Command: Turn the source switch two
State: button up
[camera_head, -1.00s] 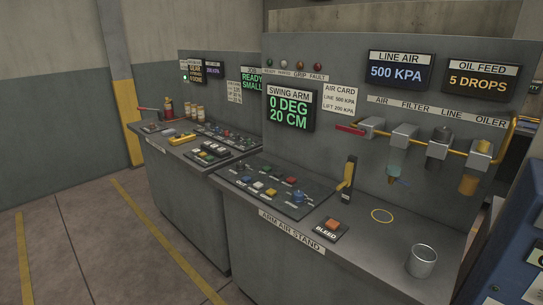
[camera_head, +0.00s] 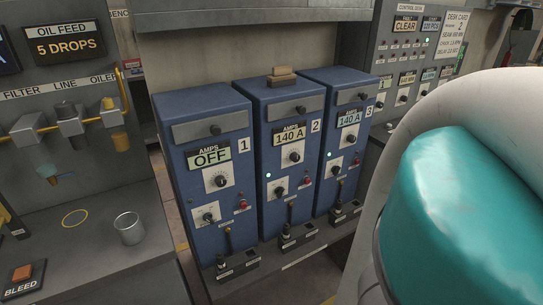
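Source 2 (camera_head: 316,126) is the middle of three blue cabinets. Its AMPS display (camera_head: 289,137) reads 140 A. Below the display is a black knob on a white plate (camera_head: 295,157). Lower down is a second small black switch on a white plate (camera_head: 280,190), with a lit green lamp (camera_head: 268,175) at its left and a red button (camera_head: 306,181) at its right. The picture is too small to read the switch's markings. My gripper is not in view; only a white and teal part of my arm shows, large at the right.
Source 1 (camera_head: 212,130) at the left shows OFF. Source 3 (camera_head: 349,118) at the right shows 140 A with a lit green lamp. A brown block (camera_head: 283,76) lies on top of source 2. A bench with a metal cup (camera_head: 129,228) stands at the left. A control desk (camera_head: 405,70) stands behind right.

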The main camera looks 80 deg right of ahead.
aim_at(279, 191)
jog(key=z, duration=1.7)
